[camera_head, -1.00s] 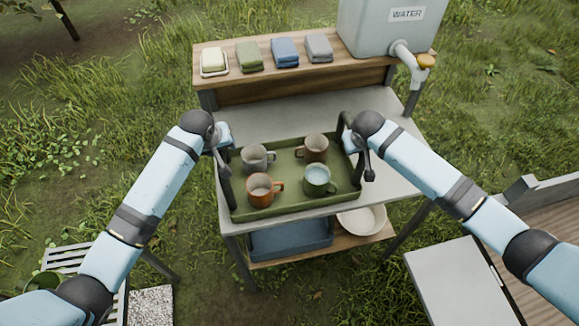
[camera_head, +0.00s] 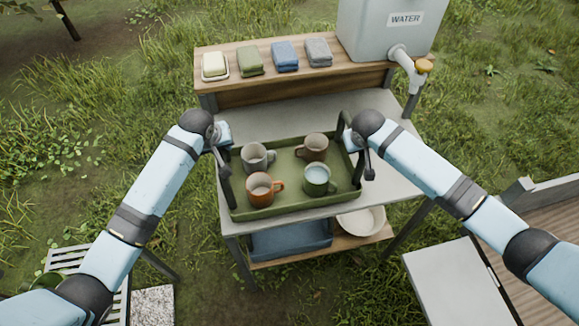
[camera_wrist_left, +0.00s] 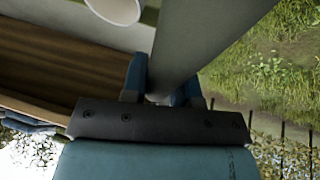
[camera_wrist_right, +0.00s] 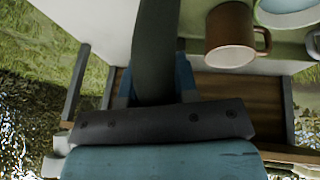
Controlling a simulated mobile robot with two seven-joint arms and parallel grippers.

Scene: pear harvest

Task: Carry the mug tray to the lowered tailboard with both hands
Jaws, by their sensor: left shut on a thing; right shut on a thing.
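The green mug tray (camera_head: 290,207) is on the grey table, with a dark upright handle at each end. It holds a grey mug (camera_head: 254,158), a brown mug (camera_head: 313,148), an orange mug (camera_head: 260,190) and a green mug (camera_head: 317,181), all upright. My left gripper (camera_head: 224,140) is shut on the tray's left handle; its blue fingers show around the handle in the left wrist view (camera_wrist_left: 162,85). My right gripper (camera_head: 350,142) is shut on the right handle, also seen in the right wrist view (camera_wrist_right: 155,85). I cannot tell whether the tray is clear of the tabletop.
The table (camera_head: 280,115) has a back shelf with soap and folded cloths (camera_head: 285,55) and a water tank (camera_head: 385,25). Below are a blue bin (camera_head: 290,240) and a pale bowl (camera_head: 362,219). A wooden surface with a grey edge (camera_head: 550,190) lies at right, near a grey box (camera_head: 460,285).

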